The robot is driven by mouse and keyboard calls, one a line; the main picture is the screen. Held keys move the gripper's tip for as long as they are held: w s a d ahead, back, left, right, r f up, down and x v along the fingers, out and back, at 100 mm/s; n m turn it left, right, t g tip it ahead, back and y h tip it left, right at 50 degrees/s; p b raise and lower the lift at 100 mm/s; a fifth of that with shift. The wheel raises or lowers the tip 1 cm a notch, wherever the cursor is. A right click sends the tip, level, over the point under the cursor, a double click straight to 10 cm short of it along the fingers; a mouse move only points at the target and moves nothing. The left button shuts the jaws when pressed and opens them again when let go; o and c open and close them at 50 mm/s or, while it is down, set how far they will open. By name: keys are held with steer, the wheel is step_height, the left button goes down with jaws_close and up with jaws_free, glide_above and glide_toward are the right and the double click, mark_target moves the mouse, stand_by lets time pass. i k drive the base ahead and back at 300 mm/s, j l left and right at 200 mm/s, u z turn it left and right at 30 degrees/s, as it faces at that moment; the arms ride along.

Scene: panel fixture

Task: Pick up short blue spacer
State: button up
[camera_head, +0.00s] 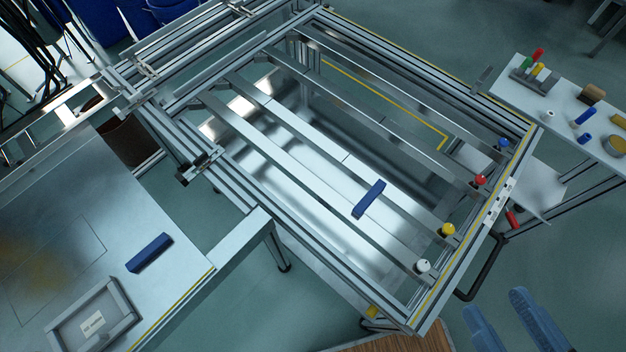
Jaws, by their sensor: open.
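On the white side table at the right lie two blue cylinders. The shorter blue piece (584,139), which looks like the short blue spacer, lies near the table's front edge. The longer blue piece (586,115) lies just behind it. Both are small here. My gripper (493,303) appears at the bottom right as two pale-blue fingers, apart, with nothing seen between them. It is well below the side table in the picture, away from both blue pieces. The rest of the gripper is out of frame.
The side table (555,88) also holds red, green and yellow pegs, a white piece and a yellow round container (614,146). The railed panel frame (520,160) with coloured knobs fills the middle. Blue bars lie on its rails (369,199) and the left bench (149,253).

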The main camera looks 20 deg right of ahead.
mark_target(136, 263)
steer(key=j+u, duration=0.25)
steer(key=j, duration=0.55)
steer(key=i+j+u, duration=0.1)
steer(key=j+u, duration=0.2)
steer(key=j, duration=0.45)
